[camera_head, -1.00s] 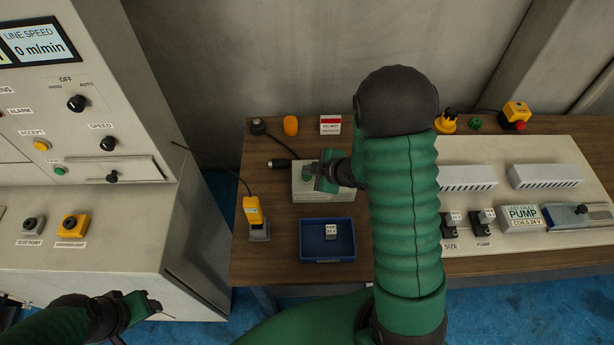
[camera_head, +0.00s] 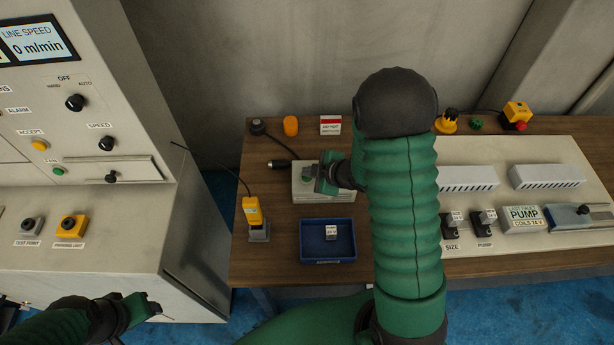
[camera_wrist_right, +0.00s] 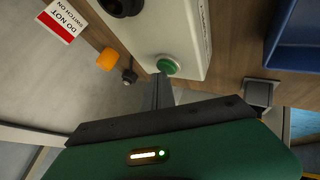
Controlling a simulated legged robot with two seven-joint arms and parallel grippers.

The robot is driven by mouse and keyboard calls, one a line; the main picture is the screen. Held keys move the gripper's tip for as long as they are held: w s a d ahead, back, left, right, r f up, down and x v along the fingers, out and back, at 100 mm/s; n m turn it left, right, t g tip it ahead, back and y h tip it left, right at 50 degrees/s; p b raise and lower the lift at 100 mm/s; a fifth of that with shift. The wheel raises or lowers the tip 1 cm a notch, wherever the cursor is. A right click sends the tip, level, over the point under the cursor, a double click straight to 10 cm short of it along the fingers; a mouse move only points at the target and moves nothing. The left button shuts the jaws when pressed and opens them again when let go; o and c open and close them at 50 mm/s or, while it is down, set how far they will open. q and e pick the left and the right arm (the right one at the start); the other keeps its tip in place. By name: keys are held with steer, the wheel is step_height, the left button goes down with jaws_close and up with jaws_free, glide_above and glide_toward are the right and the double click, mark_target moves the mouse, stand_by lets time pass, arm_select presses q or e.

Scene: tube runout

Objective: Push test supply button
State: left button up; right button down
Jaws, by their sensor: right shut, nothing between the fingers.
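The test supply is a pale box (camera_head: 338,195) on the wooden bench, partly hidden in the head view by my right gripper (camera_head: 322,180). In the right wrist view the box (camera_wrist_right: 190,35) carries a round green button (camera_wrist_right: 167,65) with a pale ring near its end. My right gripper (camera_wrist_right: 161,82) is shut and empty, its fingertips close beside the button. I cannot tell whether they touch it. My left gripper (camera_head: 148,304) is low at the left, in front of the cabinet, far from the box. Its jaw state is unclear.
A blue tray (camera_head: 328,259) with a small labelled part stands just in front of the box. A yellow device (camera_head: 252,211) is left of it. An orange piece (camera_head: 291,126) and a red-white sign (camera_head: 330,125) stand behind. A pale panel (camera_head: 500,235) lies at the right.

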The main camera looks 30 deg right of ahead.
steer(key=shift+r+p, duration=0.85)
steer(key=shift+p, duration=0.05)
step_height(320, 180, up, 6)
steer(key=p, duration=0.5)
